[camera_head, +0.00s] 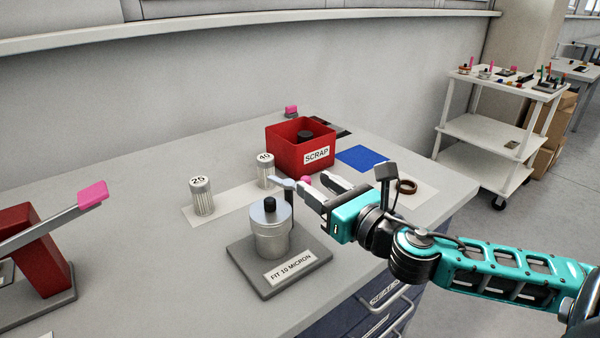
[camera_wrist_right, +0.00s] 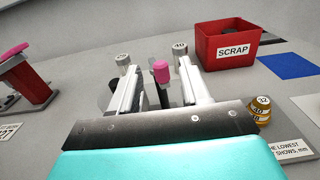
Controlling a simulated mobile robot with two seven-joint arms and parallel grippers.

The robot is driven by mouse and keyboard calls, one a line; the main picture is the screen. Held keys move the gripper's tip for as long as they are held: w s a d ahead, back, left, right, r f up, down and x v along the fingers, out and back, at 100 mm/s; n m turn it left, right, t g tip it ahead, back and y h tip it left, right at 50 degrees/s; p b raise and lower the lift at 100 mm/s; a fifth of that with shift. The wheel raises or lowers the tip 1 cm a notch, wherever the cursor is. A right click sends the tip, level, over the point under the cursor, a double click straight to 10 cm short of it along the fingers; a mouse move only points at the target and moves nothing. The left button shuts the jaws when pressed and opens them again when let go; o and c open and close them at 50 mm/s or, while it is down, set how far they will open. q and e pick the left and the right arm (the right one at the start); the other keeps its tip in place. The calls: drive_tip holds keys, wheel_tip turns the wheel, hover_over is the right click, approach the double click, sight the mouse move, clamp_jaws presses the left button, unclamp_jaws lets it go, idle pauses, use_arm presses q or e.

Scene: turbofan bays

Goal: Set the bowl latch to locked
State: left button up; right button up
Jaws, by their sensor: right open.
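The bowl (camera_head: 270,232) is a grey metal canister with a black knob, upright on a grey base plate (camera_head: 315,248) labelled FIT 10 MICRON. In the right wrist view the pink tip (camera_wrist_right: 160,72) on a grey shaft shows between the two fingers. My right gripper (camera_head: 304,182) is open, with its fingers on either side of the tip. I cannot tell whether either finger touches it. My left gripper is not in view.
Filter cartridges marked 25 (camera_head: 202,198) and 40 (camera_head: 265,171) stand behind the bowl. A red SCRAP bin (camera_head: 285,158) and a blue mat (camera_head: 361,159) lie farther back. A red stand (camera_head: 38,262) with a pink-tipped lever is at left. Brown rings (camera_head: 407,187) lie right.

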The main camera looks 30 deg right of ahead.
sight(310, 180)
drive_tip(key=shift+w+a+p, duration=0.15)
drive_tip(key=shift+w, duration=1.35)
drive_tip(key=shift+w+a+p, duration=0.1)
drive_tip(key=shift+w+p, duration=0.05)
drive_tip(key=shift+w, duration=1.35)
clamp_jaws()
